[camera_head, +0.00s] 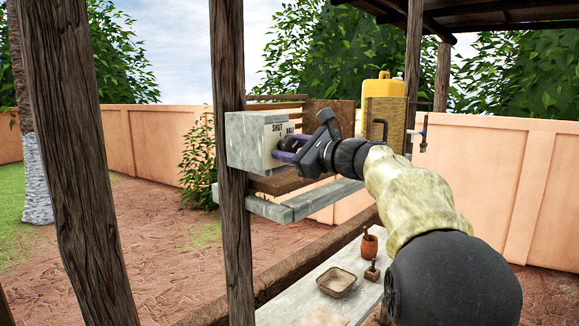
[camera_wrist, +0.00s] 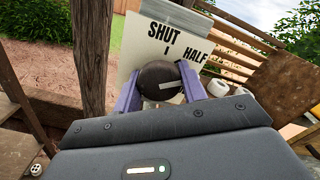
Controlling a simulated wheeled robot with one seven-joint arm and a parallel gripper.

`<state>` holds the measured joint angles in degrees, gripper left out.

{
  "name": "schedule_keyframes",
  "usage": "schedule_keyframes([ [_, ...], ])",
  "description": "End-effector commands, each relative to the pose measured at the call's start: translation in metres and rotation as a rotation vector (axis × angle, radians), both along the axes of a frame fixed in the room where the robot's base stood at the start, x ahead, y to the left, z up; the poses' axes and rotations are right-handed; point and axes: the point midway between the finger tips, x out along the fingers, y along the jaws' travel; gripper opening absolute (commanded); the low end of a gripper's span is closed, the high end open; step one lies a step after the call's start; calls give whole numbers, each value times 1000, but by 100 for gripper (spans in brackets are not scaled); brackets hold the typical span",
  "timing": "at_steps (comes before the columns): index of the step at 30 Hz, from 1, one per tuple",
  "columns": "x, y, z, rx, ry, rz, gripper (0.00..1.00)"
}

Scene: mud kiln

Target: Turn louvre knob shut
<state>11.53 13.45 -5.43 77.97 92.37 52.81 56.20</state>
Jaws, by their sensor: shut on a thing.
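The louvre knob (camera_wrist: 158,76) is dark and round, on a pale plate (camera_wrist: 140,40) marked SHUT at the top and HALF to the upper right. In the wrist view its white pointer line points right and slightly up, below the word HALF. My gripper (camera_wrist: 161,86) is shut on the knob, one purple finger on each side. In the head view my gripper (camera_head: 287,153) reaches the front of the grey control box (camera_head: 252,140) from the right. The knob is mostly hidden there by the fingers.
A wooden post (camera_head: 232,200) stands beside the box. Wooden louvre slats (camera_wrist: 228,60) and a brown board (camera_wrist: 283,83) are to the right. A grey ledge (camera_head: 300,203) runs below. A bench holds a shallow bowl (camera_head: 336,281) and a reddish pot (camera_head: 369,246).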

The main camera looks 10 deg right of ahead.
Motion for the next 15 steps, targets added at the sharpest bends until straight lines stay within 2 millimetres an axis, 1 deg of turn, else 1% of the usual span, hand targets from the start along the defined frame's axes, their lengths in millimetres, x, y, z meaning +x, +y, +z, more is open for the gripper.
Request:
schedule_keyframes([
  [1, 0, 0, -6, -37, -29, 1, 19],
  [15, 1, 0, -4, -398, -289, 1, 19],
])
